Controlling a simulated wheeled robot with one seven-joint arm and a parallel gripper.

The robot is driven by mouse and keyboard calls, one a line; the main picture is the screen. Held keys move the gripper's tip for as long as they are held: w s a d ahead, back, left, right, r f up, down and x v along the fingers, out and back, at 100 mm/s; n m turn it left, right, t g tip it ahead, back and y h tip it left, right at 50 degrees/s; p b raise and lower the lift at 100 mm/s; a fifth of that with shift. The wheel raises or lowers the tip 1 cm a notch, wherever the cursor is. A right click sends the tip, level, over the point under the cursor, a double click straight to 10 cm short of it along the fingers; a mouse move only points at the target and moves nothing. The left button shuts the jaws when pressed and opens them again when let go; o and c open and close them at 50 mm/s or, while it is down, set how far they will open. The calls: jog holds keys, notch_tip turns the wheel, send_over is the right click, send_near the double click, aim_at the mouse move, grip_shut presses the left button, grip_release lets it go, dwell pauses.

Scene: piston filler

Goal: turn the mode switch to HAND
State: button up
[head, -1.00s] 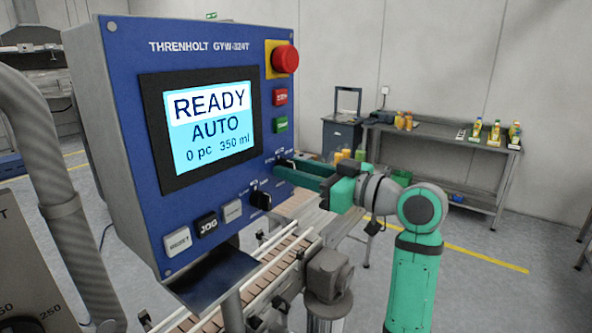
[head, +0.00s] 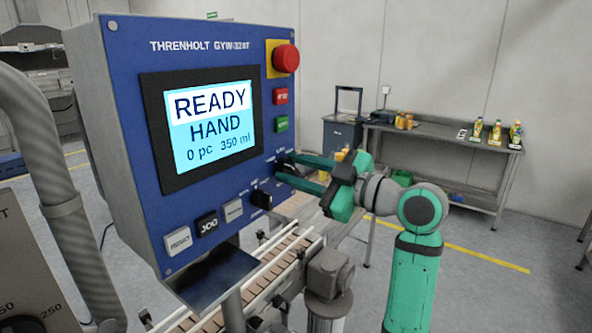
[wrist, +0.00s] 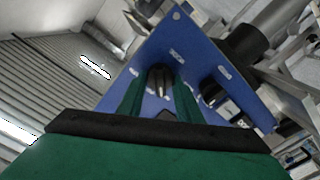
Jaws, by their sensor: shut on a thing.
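The blue control panel (head: 215,60) is at the left in the head view. Its screen (head: 208,125) reads READY, HAND, 0 pc, 350 ml. My green gripper (head: 287,168) reaches in from the right at the panel's right side, below the green button. It is shut on a black rotary knob, the mode switch (wrist: 160,79), which shows between the two fingers in the wrist view. In the head view the fingers mostly hide this knob, and its labels are too small to read.
A second black knob (head: 260,199) sits just below my fingers. A red emergency stop (head: 285,59) is at the panel's top right. JOG and other push buttons line its bottom. A conveyor (head: 280,265) runs beneath. A bench (head: 440,135) with bottles stands behind.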

dwell(0.3)
jog(key=o, duration=1)
jog(key=shift+o, duration=0.2)
jog(key=v, duration=1.1)
jog(key=shift+a, duration=0.1)
